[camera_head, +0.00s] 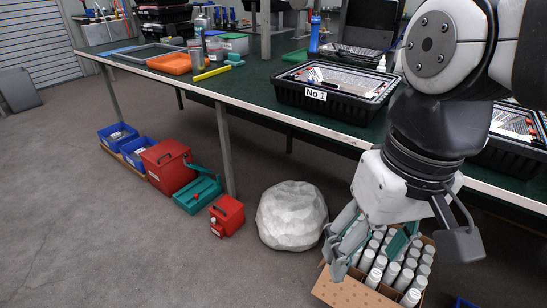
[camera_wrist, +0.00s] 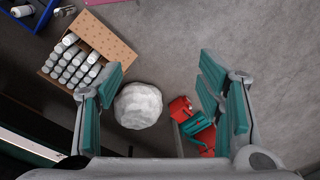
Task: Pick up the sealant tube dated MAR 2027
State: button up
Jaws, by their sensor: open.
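Several white and grey sealant tubes (camera_head: 377,275) stand upright in an open cardboard box (camera_head: 345,288) on the floor, in front of the table. The box (camera_wrist: 113,46) and its tubes (camera_wrist: 67,65) also show at the upper left of the wrist view. No date on any tube can be read. My gripper (camera_head: 365,235) is above the box in the head view and hides part of the tubes. In the wrist view my gripper (camera_wrist: 160,95) has its fingers wide apart, with nothing between them close up.
A large pale rock (camera_head: 291,215) lies on the floor left of the box. Red and teal cases (camera_head: 198,194) and blue bins (camera_head: 117,135) stand further left. The green table (camera_head: 250,85) carries a black crate marked No 1 (camera_head: 316,95). The left floor is clear.

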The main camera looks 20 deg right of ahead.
jog(key=w+d+f+m, duration=0.2)
jog(key=w+d+f, duration=0.1)
jog(key=w+f, duration=0.55)
jog(key=w+d+f+m+t+y+b, duration=0.1)
jog(key=w+d+f+m, duration=0.15)
jog(key=w+f, duration=0.65)
jog(key=w+d+f+m, duration=0.3)
jog(key=w+f, duration=0.1)
jog(key=w, duration=0.9)
jog(key=d+f+m+h+b, duration=0.1)
jog(key=d+f, duration=0.4)
jog(key=f, duration=0.7)
jog(key=w+d+f+m+h+b, duration=0.1)
jog(key=d+f, duration=0.4)
jog(key=f, duration=0.7)
jog(key=w+d+f+m+b, duration=0.1)
jog(key=d+f, duration=0.4)
jog(key=f, duration=0.8)
jog(key=shift+d+m+g+h+b, duration=0.35)
jog(key=shift+m+g+h, duration=0.05)
jog(key=shift+m, duration=0.15)
jog(key=shift+w+d+f+b, duration=0.15)
jog(key=shift+f+b, duration=0.4)
jog(key=shift+f, duration=0.35)
jog(key=shift+d+f+b, duration=0.2)
jog(key=shift+f+b, duration=0.35)
jog(key=shift+f, duration=0.4)
jog(key=shift+w+d+f+b, duration=0.15)
jog(key=shift+f+b, duration=0.4)
jog(key=shift+f, duration=0.35)
